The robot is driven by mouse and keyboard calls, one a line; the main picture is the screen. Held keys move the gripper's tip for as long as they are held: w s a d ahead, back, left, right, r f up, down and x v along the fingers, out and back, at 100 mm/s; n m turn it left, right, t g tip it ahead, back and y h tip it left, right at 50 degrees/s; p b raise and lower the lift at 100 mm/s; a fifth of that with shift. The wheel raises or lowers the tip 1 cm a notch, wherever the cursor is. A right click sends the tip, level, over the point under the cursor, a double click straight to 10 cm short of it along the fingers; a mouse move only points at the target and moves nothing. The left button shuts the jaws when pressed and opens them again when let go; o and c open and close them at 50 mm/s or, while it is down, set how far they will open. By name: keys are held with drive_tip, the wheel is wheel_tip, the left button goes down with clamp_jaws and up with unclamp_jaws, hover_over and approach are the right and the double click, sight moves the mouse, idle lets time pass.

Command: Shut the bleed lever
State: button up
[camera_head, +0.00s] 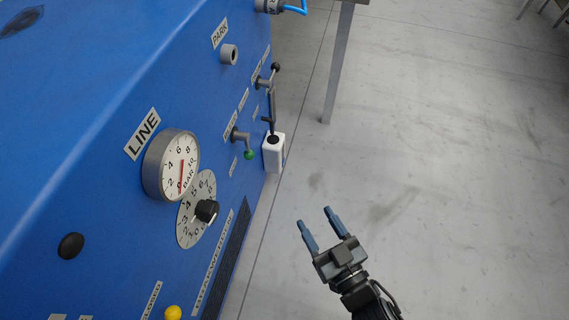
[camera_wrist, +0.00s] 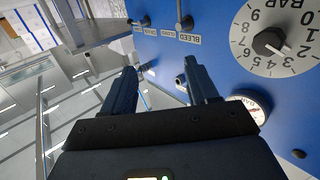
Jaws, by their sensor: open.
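A lever with a green knob (camera_head: 249,154) sticks out of the blue panel, its handle hanging down. A second lever with a black knob (camera_head: 276,67) is farther up the panel, its knob raised. In the wrist view the BLEED label (camera_wrist: 188,39) is beside a lever (camera_wrist: 184,17) near the dial, cut by the top edge. By its place near the dial, this seems to be the green-knobbed one; its knob is out of the wrist view. My gripper (camera_head: 314,217) is open and empty over the floor, right of and below the levers. Its fingers (camera_wrist: 160,68) also show in the wrist view.
A LINE gauge (camera_head: 180,165) and a numbered dial with a black knob (camera_head: 206,211) are on the panel. A white container (camera_head: 274,160) stands beside the panel near the green knob. A grey table leg (camera_head: 338,70) is at the top. The floor (camera_head: 440,190) at right is clear.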

sight(252, 158)
drive_tip(key=w+a+f+n+y+b, duration=0.1)
drive_tip(key=w+a+f+b, duration=0.1)
drive_tip(key=w+a, duration=0.2)
drive_tip(key=w+a+f+n+g+y+b, duration=0.1)
drive_tip(key=w+a, duration=0.4)
drive_tip(key=w, duration=0.5)
drive_tip(key=w+a+f+n+y+b, duration=0.2)
drive_tip(key=w+a+f+b, duration=0.2)
drive_tip(key=w, duration=0.4)
drive_tip(key=shift+a+g, duration=0.3)
drive_tip(key=shift+g, duration=0.1)
drive_tip(key=shift+r, duration=0.1)
clamp_jaws()
